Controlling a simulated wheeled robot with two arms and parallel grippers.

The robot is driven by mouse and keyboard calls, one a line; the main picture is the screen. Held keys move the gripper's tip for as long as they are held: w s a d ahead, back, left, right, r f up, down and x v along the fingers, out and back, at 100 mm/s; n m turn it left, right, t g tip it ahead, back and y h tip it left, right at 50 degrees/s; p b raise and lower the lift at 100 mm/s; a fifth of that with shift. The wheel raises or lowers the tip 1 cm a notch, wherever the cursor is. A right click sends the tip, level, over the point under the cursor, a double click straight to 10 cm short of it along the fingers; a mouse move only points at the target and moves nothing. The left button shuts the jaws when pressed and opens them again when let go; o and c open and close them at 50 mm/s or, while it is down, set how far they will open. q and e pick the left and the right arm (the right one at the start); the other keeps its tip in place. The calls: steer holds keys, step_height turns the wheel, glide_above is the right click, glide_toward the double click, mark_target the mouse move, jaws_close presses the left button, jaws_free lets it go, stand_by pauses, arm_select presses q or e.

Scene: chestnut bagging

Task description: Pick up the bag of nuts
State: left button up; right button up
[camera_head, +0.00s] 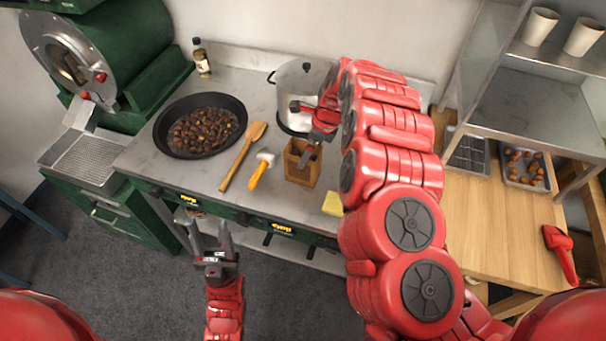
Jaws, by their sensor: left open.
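I cannot make out a bag of nuts in this view. Loose brown chestnuts (203,131) lie in a black pan (166,150) on the counter. My left gripper (204,224) is open and empty, in front of the counter's front edge, with its fingers pointing up in the picture. My right arm reaches across the counter. Its gripper (309,153) is at the opening of a small wooden box (301,174). My arm covers part of that area, and I cannot tell whether the right gripper holds anything.
A wooden spatula (243,155) and a yellow-handled tool (261,171) lie between pan and box. A steel pot (296,84) stands behind the box. A yellow pad (332,204) lies near the front edge. A tray (541,181) with brown pieces sits on the right-hand wooden table (497,226).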

steer(key=x, duration=0.2)
steer(key=p+x, duration=0.1)
steer(key=x, duration=0.1)
steer(key=p+x, duration=0.1)
steer(key=shift+a+f, duration=0.3)
steer(key=shift+a, duration=0.05)
steer(key=shift+a+f, duration=0.2)
steer(key=shift+f, duration=0.1)
steer(key=c, duration=1.4)
